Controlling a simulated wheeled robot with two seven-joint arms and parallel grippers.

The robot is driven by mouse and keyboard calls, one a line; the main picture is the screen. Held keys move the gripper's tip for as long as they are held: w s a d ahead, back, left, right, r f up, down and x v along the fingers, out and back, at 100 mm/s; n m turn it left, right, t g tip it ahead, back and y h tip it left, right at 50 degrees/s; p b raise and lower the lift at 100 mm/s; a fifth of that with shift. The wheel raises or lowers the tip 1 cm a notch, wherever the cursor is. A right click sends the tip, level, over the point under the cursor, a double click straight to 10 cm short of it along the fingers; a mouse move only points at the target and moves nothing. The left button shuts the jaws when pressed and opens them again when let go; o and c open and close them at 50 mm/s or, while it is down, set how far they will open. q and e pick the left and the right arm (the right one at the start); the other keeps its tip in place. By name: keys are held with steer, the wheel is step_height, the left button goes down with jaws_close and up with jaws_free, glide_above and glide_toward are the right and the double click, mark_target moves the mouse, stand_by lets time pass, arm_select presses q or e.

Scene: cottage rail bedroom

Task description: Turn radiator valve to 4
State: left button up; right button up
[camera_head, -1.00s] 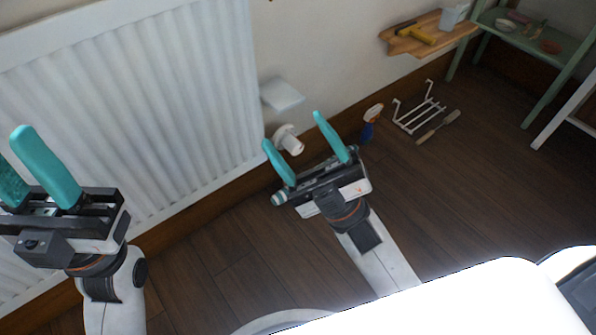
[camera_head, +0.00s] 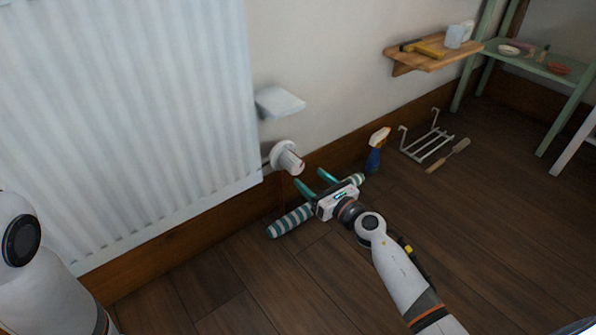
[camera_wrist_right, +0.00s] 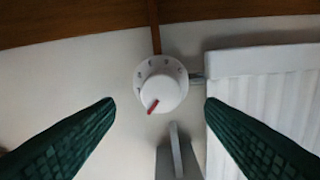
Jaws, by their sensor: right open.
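The radiator valve (camera_head: 287,158) is a white round knob at the radiator's lower right corner. In the right wrist view the valve (camera_wrist_right: 161,88) faces me, with small dark marks around its rim, too blurred to read surely, and a red pointer toward the lower left. My right gripper (camera_head: 312,181) is open, just right of and below the knob in the head view. In the wrist view its green fingers (camera_wrist_right: 160,106) lie either side of the knob, with clear gaps. The white ribbed radiator (camera_head: 130,110) fills the left. My left gripper is out of view; only its arm shows.
A small white wall shelf (camera_head: 279,102) is above the valve. A striped roll (camera_head: 290,222) lies on the floor behind my right gripper. A spray bottle (camera_head: 376,152), a white rack (camera_head: 428,146) and a brush (camera_head: 448,156) are to the right. The front floor is clear.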

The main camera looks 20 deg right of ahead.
mark_target(299, 169)
steer(key=b+x, duration=0.1)
steer(key=x, duration=0.5)
steer(key=shift+w+a+b, duration=0.15)
steer(key=shift+w+b, duration=0.1)
steer(key=shift+b, duration=0.05)
steer(key=c, duration=1)
steer(key=shift+m, duration=0.3)
